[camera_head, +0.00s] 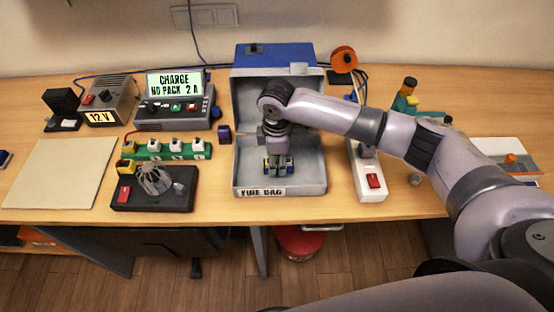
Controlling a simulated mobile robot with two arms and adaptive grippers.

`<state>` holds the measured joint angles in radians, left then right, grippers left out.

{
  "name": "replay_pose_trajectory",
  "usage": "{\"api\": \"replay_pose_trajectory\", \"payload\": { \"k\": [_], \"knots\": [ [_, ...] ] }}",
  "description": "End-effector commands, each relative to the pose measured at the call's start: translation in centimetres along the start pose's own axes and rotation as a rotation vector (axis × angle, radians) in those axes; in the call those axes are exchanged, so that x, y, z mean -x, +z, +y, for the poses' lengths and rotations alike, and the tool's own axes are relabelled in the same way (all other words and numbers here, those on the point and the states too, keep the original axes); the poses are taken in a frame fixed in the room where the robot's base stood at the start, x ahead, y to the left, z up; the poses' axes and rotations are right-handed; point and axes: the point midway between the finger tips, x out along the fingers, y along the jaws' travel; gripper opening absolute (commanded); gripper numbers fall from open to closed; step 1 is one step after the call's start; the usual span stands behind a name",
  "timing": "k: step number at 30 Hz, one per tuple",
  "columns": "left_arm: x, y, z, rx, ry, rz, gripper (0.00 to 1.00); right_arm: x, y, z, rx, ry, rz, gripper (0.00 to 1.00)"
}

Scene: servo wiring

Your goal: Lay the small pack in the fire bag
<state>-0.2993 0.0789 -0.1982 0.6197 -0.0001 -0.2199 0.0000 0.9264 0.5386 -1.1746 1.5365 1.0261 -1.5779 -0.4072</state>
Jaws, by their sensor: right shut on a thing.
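The fire bag (308,180) is an open grey box with a blue-backed raised lid, in the middle of the table, with its label on the front edge. My right gripper (278,164) reaches down into it from above and is shut on the small pack (267,166). Only the yellow and blue ends of the pack show beside the fingers. The pack is over the inside of the bag; I cannot tell whether it touches the floor of it. My left gripper is not in view.
A charger (175,110) with a lit screen, a 12 V supply (105,100) and a green strip (165,150) stand to the left. A black device (150,200) lies at the front left, beside a bare beige mat (62,175). A white switch box (370,180) stands close right of the bag.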

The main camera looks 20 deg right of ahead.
Motion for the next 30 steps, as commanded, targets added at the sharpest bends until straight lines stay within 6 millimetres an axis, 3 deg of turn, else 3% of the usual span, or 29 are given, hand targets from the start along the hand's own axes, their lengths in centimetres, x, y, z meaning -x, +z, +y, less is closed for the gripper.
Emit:
{"api": "replay_pose_trajectory", "payload": {
  "k": [3,4,12,23,30],
  "knots": [
    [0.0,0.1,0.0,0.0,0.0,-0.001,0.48,-0.1,0.0,0.0,0.0,0.0,0.001,0.01],
    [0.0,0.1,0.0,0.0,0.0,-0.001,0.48,-0.2,0.0,0.0,0.0,0.0,0.001,0.32],
    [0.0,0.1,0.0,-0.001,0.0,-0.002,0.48,-0.2,0.0,0.0,0.0,0.0,0.001,0.5],
    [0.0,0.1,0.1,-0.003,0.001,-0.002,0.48,0.1,0.0,0.0,0.0,0.001,0.001,0.51],
    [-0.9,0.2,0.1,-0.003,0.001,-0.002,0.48,3.5,-0.1,0.1,0.002,0.005,0.005,0.51]
  ]
}}
